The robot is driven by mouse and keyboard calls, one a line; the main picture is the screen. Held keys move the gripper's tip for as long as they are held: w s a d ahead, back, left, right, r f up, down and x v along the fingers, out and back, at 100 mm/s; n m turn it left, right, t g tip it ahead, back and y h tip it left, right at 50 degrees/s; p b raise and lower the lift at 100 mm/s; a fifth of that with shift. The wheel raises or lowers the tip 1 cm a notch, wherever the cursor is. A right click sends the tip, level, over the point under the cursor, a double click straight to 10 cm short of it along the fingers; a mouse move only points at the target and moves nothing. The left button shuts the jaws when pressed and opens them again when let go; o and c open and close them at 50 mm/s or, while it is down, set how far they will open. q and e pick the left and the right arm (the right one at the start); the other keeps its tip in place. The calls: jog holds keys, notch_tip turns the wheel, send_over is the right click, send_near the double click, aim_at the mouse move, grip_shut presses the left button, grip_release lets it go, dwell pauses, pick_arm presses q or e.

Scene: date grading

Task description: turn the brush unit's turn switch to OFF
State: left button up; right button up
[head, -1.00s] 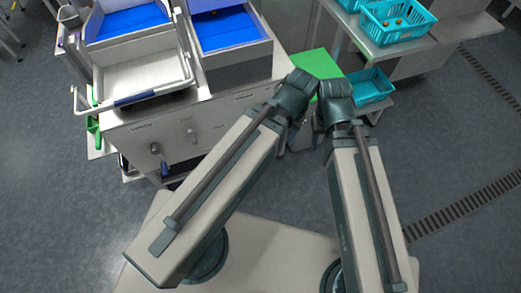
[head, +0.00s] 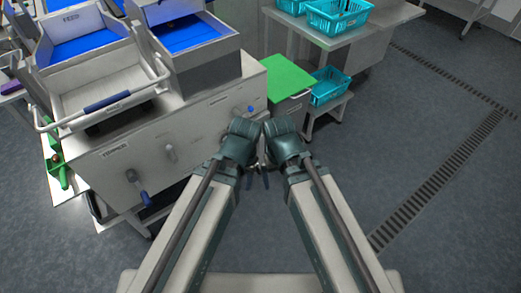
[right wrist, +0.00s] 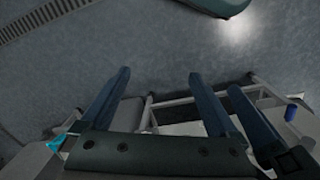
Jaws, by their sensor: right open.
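The labels are too small to read, so I cannot tell which is the brush unit's. My right gripper (head: 265,172) is low in front of the machine's right end, apart from the switches, and mostly hidden by its wrist. Its open, empty fingers show in the right wrist view (right wrist: 157,85). My left gripper's jaws are hidden behind its wrist.
A white tray (head: 72,118) with a blue-gripped handle bar juts out above the front. A green-topped stand (head: 287,76) and a turquoise crate (head: 330,88) are to the right. A drain grate (head: 440,180) crosses the floor, which is open at right.

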jog(key=w+a+f+m+t+y+b, duration=0.25)
jog(key=w+f+m+b, duration=0.35)
jog(key=f+b, duration=0.3)
jog(key=w+a+f+m+t+y+b, duration=0.1)
jog(key=w+a+f+m+y+b, duration=0.15)
jog(key=w+f+m+b, duration=0.5)
jog(key=w+d+f+m+t+y+b, duration=0.2)
jog(key=w+d+m+t+b, duration=0.15)
jog(key=w+m+b, duration=0.45)
jog(key=w+d+f+m+t+y+b, duration=0.1)
jog(key=w+d+m+t+y+b, duration=0.2)
jog(key=w+m+b, duration=0.55)
pick_arm(q)
notch_tip(320, 180, down, 39)
jog(key=b, duration=0.2)
jog(key=shift+r+b, duration=0.15)
jog(key=shift+b, duration=0.25)
pick_arm(e)
jog(key=w+a+f+m+t+h, duration=0.1)
jog(key=w+a+f, duration=0.4)
jog(key=w+a, duration=0.2)
jog(key=shift+w+f+m, duration=0.3)
jog(key=shift+w+m, duration=0.1)
jog(key=shift+w, duration=0.25)
jog(key=shift+a, duration=0.1)
jog(key=c, duration=1.4)
